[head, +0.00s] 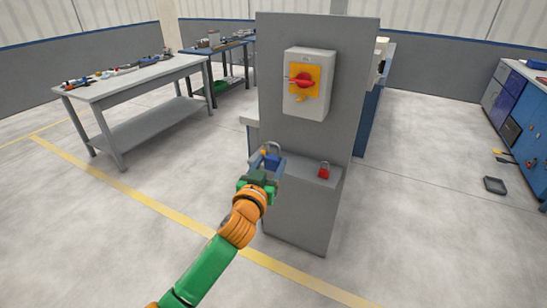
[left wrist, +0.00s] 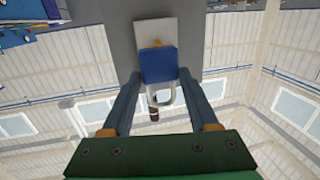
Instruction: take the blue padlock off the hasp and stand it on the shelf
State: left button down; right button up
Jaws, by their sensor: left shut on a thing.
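The blue padlock (head: 272,161) is between the fingers of my left gripper (head: 267,166), in front of the left part of the grey panel and near the shelf's left end. In the left wrist view the gripper (left wrist: 164,84) is shut on the blue body of the padlock (left wrist: 159,65), its pale shackle curving down in that picture. In the head view the shackle points up. The padlock is apart from the switch box (head: 309,84), which has a red knob on a yellow plate; I cannot make out the hasp clearly. The grey shelf (head: 305,169) is partly hidden by my gripper.
A red padlock (head: 323,171) stands on the right part of the shelf. The shelf between it and my gripper looks clear. The tall grey panel (head: 283,40) rises behind the shelf. A workbench (head: 135,78) with tools stands back left.

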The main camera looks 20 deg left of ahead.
aim_at(268, 161)
pick_arm(q)
jog(key=shift+s+a+p, duration=0.2)
jog(key=shift+s+p, duration=0.5)
jog(key=shift+s, duration=1.55)
